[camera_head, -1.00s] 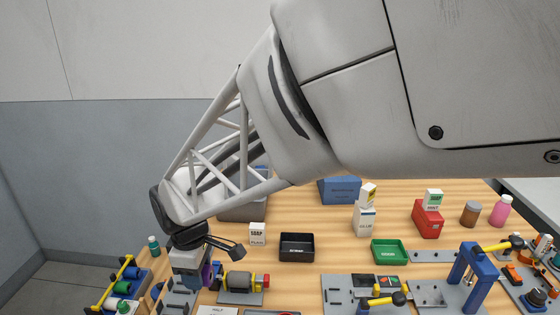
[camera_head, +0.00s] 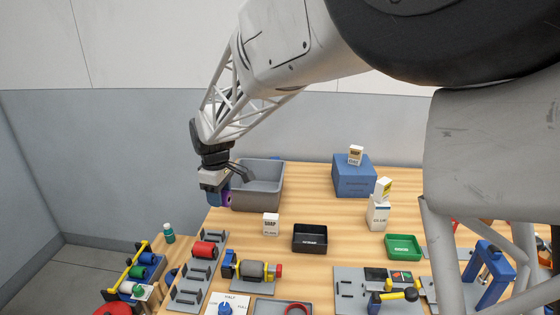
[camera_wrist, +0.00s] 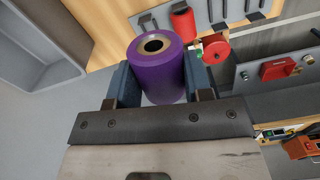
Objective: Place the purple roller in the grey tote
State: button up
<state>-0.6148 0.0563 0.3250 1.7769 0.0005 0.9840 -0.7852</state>
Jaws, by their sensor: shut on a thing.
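The purple roller (camera_head: 227,198) is held in my gripper (camera_head: 219,196), mostly hidden behind the fingers in the head view. In the wrist view the roller (camera_wrist: 158,78) sits between the two blue-grey fingers of my gripper (camera_wrist: 160,84), its hollow end facing up in the picture. The grey tote (camera_head: 256,200) stands at the back left of the table. My gripper and the roller appear just left of its front-left corner and overlap its edge in the picture. The tote's wall (camera_wrist: 68,72) shows at the upper left of the wrist view, apart from the roller.
A rack with a red roller (camera_head: 205,250) lies at the table's front left. A small soap box (camera_head: 271,224) and a black tray (camera_head: 310,239) stand in front of the tote. A blue box (camera_head: 353,177) is to its right.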

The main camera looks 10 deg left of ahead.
jog(key=w+m, duration=0.1)
jog(key=w, duration=1.4)
jog(key=m, duration=0.2)
send_over(258, 188)
jog(key=s+d, duration=0.1)
jog(key=s, duration=0.4)
notch_tip(258, 188, down, 7)
jog(key=shift+d+f, duration=0.1)
jog(key=shift+f, duration=0.25)
jog(key=shift+f, duration=2.5)
jog(key=shift+f, duration=0.1)
jog(key=shift+f, duration=2.4)
jog(key=shift+f, duration=0.25)
